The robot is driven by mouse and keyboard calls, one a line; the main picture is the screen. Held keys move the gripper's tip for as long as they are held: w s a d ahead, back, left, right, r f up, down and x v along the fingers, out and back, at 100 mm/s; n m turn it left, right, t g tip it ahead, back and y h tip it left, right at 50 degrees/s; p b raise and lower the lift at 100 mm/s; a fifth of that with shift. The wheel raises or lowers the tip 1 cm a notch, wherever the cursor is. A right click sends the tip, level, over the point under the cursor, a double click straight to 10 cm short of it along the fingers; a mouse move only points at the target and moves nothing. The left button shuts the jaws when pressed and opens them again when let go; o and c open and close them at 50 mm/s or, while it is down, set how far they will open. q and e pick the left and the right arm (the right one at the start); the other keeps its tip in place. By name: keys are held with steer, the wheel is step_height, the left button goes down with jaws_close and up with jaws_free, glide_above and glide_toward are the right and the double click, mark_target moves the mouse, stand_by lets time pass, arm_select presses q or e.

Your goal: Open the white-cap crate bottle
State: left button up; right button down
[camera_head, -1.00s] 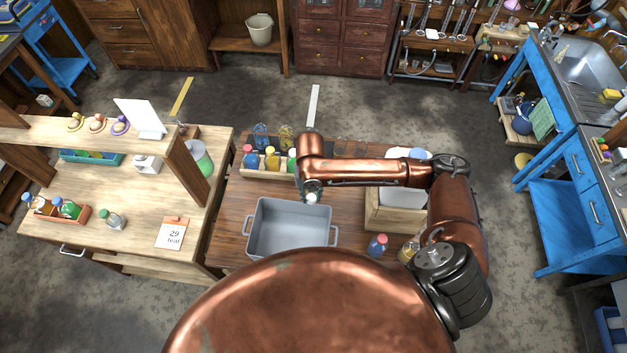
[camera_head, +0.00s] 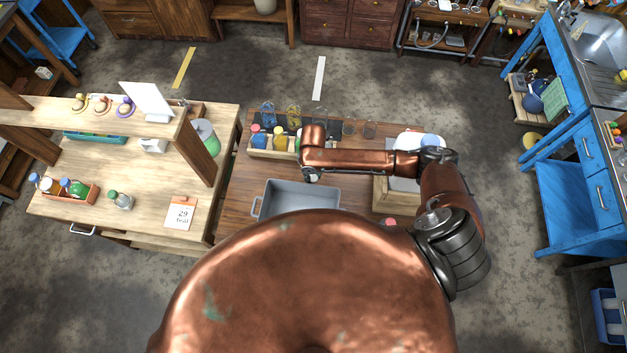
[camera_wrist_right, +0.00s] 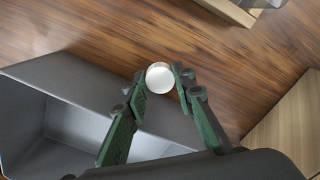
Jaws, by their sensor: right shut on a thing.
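My right gripper (camera_wrist_right: 163,82) is shut on a round white cap (camera_wrist_right: 160,77), gripped at the fingertips in the right wrist view. I cannot tell whether a bottle body is under the cap. In the head view the right gripper (camera_head: 311,178) is at the far rim of a grey bin, and its fingers are mostly hidden by the wrist. A wooden crate (camera_head: 270,154) behind it holds a blue bottle (camera_head: 257,140), a yellow bottle (camera_head: 280,141) and another thing partly hidden by my arm. My left gripper is not in view.
The grey bin (camera_head: 262,205) stands in front, its near part hidden by my body; its wall also shows in the wrist view (camera_wrist_right: 75,80). A wooden box (camera_head: 383,195) stands to the right. Bare tabletop (camera_head: 236,200) lies left.

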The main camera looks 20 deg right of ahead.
mark_target(313, 181)
steer(key=shift+f, duration=2.45)
steer(key=shift+f, duration=0.15)
steer(key=c, duration=1.6)
jaws_free()
step_height(313, 181, up, 12)
steer(key=shift+r, duration=0.2)
